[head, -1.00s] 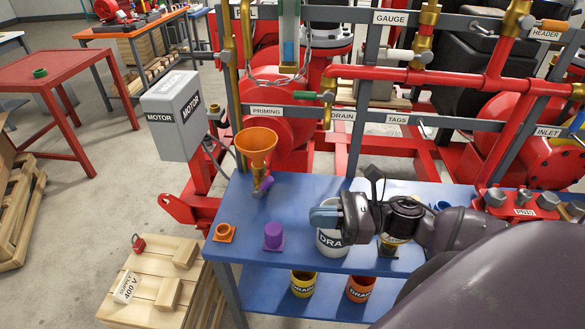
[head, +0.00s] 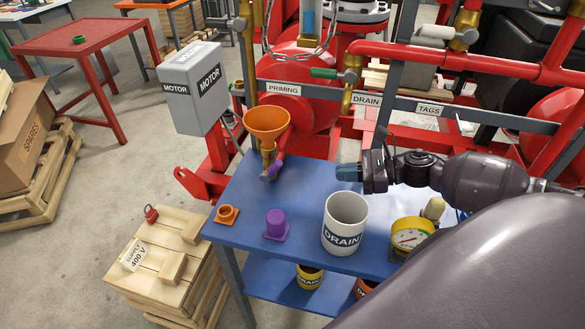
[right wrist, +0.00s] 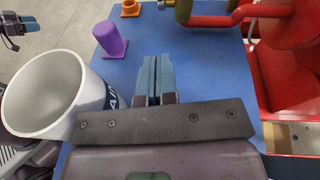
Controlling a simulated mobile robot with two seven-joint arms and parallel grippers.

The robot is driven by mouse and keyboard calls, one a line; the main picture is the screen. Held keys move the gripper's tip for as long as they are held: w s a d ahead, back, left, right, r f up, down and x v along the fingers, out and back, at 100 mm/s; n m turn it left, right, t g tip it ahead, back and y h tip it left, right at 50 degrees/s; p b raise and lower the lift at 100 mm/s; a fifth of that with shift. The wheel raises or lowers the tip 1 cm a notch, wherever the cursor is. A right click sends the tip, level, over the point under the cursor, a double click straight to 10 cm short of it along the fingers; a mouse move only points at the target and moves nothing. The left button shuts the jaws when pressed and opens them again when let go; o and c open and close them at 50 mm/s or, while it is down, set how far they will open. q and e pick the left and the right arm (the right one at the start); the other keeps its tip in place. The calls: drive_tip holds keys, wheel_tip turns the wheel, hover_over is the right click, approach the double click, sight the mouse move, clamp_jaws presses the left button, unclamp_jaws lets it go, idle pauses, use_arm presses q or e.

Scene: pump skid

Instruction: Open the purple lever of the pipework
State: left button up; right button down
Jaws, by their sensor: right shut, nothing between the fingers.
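The purple lever (head: 276,167) is on the brass pipe just below the orange funnel (head: 266,121), at the back left of the blue bench (head: 310,192). My right gripper (head: 342,172) is shut and empty above the bench, to the right of the lever and apart from it, fingers pointing left. Its closed fingers also show in the right wrist view (right wrist: 152,70). The lever cannot be made out there; some brass pipe (right wrist: 183,10) shows at the top. What looks like my left gripper (right wrist: 30,23) is at the top left of that view, its jaws unclear.
A white DRAIN bucket (head: 346,222), a purple capped piece (head: 276,222), an orange fitting (head: 227,213) and a round gauge (head: 410,237) stand on the bench. A grey MOTOR box (head: 192,88) is at left. Red pipework rises behind. The bench between gripper and lever looks clear.

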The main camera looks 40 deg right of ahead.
sight(281, 166)
drive_tip(key=x, duration=0.8)
drive_tip(key=shift+w+a, duration=0.25)
drive_tip(key=shift+w, duration=0.1)
use_arm(q)
drive_tip(key=shift+w+r+p, duration=0.15)
drive_tip(key=shift+r+p, duration=0.55)
drive_tip(key=shift+r, duration=0.2)
use_arm(e)
drive_tip(key=w+a+r, duration=0.2)
drive_tip(key=shift+a, duration=0.4)
use_arm(q)
drive_tip(key=shift+w, duration=0.15)
drive_tip(key=shift+w+d+r, duration=0.1)
drive_tip(key=shift+w+r, duration=0.05)
drive_tip(key=shift+r, duration=0.1)
use_arm(e)
drive_tip(key=shift+w+r, duration=0.2)
